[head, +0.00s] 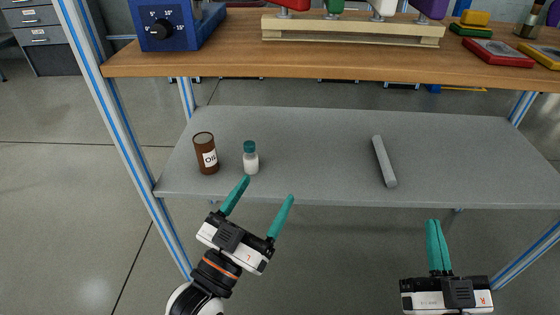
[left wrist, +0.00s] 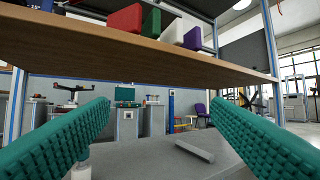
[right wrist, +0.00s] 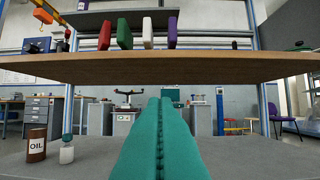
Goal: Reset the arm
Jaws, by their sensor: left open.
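My left gripper (head: 265,194) is open and empty in front of the lower grey shelf, in the head view. Its two teal fingers are spread wide in the left wrist view (left wrist: 165,120). My right gripper (head: 433,224) is further right, in front of the shelf. Its teal fingers lie together with nothing visible between them, also in the right wrist view (right wrist: 163,105). Neither gripper touches an object. The small white bottle with a teal cap (head: 250,160) stands just beyond the left gripper's fingers.
The grey shelf (head: 300,130) also holds a brown oil can (head: 206,154) and a grey bar (head: 384,161). The wooden tabletop (head: 220,62) overhangs above, with a blue dial box (head: 172,28) and a wooden rack (head: 350,30). Blue-striped posts (head: 112,120) flank the shelf. Its middle is clear.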

